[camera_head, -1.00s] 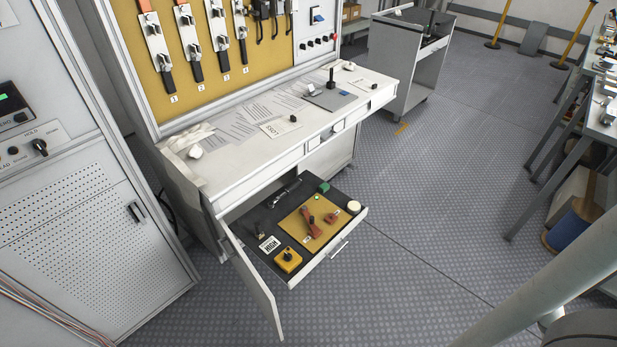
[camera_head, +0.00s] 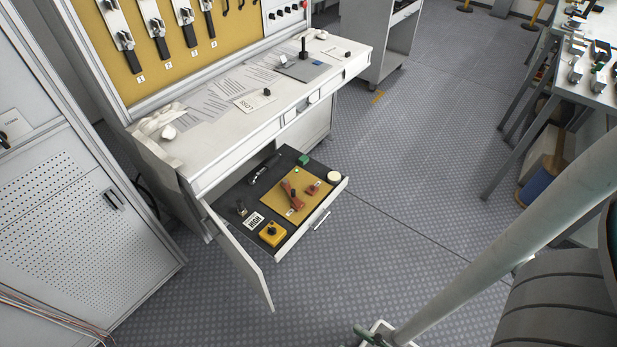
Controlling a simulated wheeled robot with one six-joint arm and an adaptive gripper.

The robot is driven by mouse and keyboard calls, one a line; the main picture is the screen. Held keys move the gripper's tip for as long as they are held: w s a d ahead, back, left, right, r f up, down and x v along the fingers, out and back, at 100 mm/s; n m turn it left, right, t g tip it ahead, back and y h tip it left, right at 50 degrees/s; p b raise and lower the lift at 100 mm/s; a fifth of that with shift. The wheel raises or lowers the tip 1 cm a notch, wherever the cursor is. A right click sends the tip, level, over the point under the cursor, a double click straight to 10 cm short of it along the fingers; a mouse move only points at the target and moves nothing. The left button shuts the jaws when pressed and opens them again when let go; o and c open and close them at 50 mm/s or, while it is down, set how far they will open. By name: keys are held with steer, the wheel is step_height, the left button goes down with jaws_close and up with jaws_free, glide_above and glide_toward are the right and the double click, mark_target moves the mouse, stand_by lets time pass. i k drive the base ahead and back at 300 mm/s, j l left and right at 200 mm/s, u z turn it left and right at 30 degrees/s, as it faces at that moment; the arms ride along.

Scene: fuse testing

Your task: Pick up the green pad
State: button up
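The green pad (camera_head: 304,160) looks like a small dark-green block. It lies in the back right corner of the open drawer (camera_head: 286,254), beside the yellow-brown board (camera_head: 275,183). No gripper fingers can be made out. A pale tube (camera_head: 500,255), probably part of my arm, slants from the right edge to the bottom edge. A small pale piece with green on it (camera_head: 376,334) shows at its lower end, cut off by the frame; I cannot tell what it is.
The drawer also holds a yellow box with a black knob (camera_head: 272,233), red-brown pieces (camera_head: 292,196) and a white round piece (camera_head: 334,177). A cabinet door (camera_head: 238,252) hangs open at the drawer's left. The white bench top (camera_head: 213,149) overhangs behind. Floor right of the drawer is clear.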

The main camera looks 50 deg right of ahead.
mark_target(303, 160)
steer(key=i+l+z, duration=0.35)
steer(key=l, duration=0.2)
steer(key=i+l+z, duration=0.7)
steer(key=i, duration=0.35)
